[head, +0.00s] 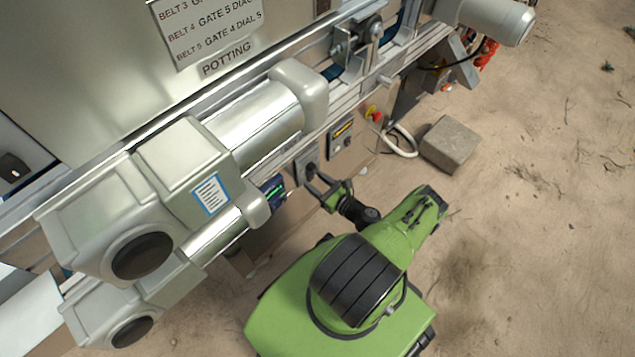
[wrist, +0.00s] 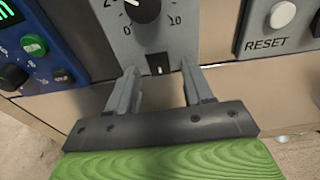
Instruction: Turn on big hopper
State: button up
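A grey control box (wrist: 200,30) is straight ahead in the wrist view, with a black dial (wrist: 143,8) marked up to 10 and a small black rocker switch (wrist: 158,64) below it. No name for the box is readable. My gripper (wrist: 158,75) is open, with one finger on each side of the switch and nothing between them. I cannot tell whether the fingertips touch the box. In the head view my gripper (head: 317,192) is at the front of the same grey box (head: 305,163), low on the machine's side.
A blue panel (wrist: 50,50) with a green button and lit display is left of the box. A grey RESET panel (wrist: 280,28) is to its right. A red and yellow stop button (head: 373,113) and a stone block (head: 449,144) are further right. Sandy floor is open beyond.

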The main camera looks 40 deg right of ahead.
jog(key=s+r+p, duration=0.2)
jog(key=s, duration=1.3)
jog(key=shift+s+d, duration=0.2)
jog(key=shift+s, duration=0.1)
